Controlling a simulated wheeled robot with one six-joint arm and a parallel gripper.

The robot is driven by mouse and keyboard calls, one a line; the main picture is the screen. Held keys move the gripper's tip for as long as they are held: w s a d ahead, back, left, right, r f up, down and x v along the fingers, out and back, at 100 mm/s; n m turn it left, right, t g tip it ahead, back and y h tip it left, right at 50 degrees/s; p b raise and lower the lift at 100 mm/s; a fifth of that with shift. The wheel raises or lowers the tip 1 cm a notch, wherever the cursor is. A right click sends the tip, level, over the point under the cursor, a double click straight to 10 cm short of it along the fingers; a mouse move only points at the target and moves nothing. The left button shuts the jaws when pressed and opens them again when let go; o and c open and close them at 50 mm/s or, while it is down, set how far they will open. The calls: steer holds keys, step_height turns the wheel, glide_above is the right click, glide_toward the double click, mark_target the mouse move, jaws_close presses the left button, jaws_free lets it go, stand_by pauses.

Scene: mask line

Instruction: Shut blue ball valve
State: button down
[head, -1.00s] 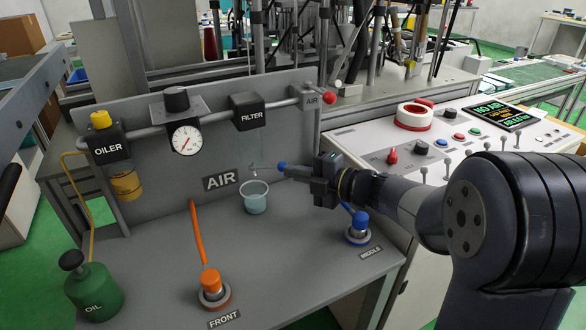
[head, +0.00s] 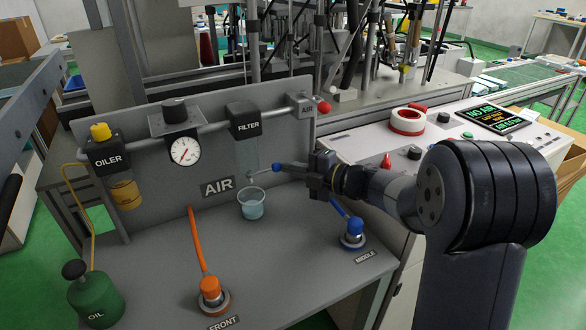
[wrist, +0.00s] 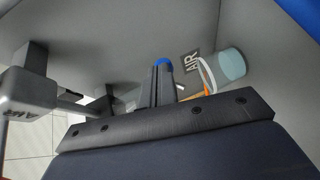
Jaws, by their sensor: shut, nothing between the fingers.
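The blue ball valve's blue knob (head: 277,168) shows below the black FILTER block (head: 246,121), on a thin lever that runs left to a small grey body above the cup. My gripper (head: 287,168) is shut, with its fingertips right at the knob from the right. In the wrist view the blue knob (wrist: 164,63) shows just past the closed fingers (wrist: 162,82). I cannot tell whether they touch. Nothing is held between the fingers.
A clear cup (head: 251,205) of pale liquid stands under the valve. A blue MIDDLE coupling (head: 354,232) with a blue hose is below my gripper. An orange FRONT coupling (head: 210,290) and a green oil can (head: 95,297) stand left. The grey AIR panel (head: 180,225) is behind.

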stand_by(0.3)
steer(key=s+r+m+t+h+b, duration=0.1)
steer(key=s+m+t+h+b, duration=0.3)
steer(key=s, duration=0.8)
steer(key=s+d+r+n+y+p, duration=0.1)
steer(key=s+d+y, duration=0.1)
steer(key=s+d, duration=0.3)
steer(key=shift+d+g, duration=0.4)
steer(key=shift+d, duration=0.75)
steer(key=shift+s, duration=0.1)
